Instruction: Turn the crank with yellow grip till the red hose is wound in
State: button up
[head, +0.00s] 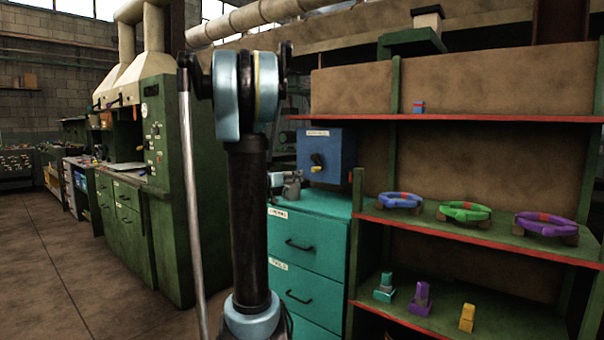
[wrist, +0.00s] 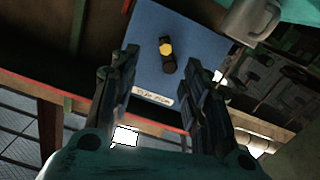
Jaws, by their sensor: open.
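The crank (head: 317,168) is a short dark arm with a yellow grip (head: 316,158) on the front of a blue box (head: 337,150). The box stands on a teal cabinet. In the wrist view the yellow grip (wrist: 166,48) and its dark arm lie between the fingers' lines, against the blue face (wrist: 200,40), with a white label (wrist: 153,98) below. My gripper (wrist: 162,62) is open and empty, its fingers either side of the crank in the picture; it seems short of the box. I cannot make out a red hose in either view.
Shelves at right hold valve-like coloured wheels (head: 462,212) and small coloured blocks (head: 420,298). Open floor (head: 80,270) lies left.

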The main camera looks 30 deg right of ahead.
aim_at(312, 170)
jog(key=x, duration=0.6)
jog(key=w+x, duration=0.1)
jog(key=x, duration=0.5)
jog(key=w+r+x, duration=0.1)
jog(key=x, duration=0.4)
jog(key=shift+w, duration=0.2)
jog(key=shift+r, duration=0.1)
jog(key=shift+c, duration=0.3)
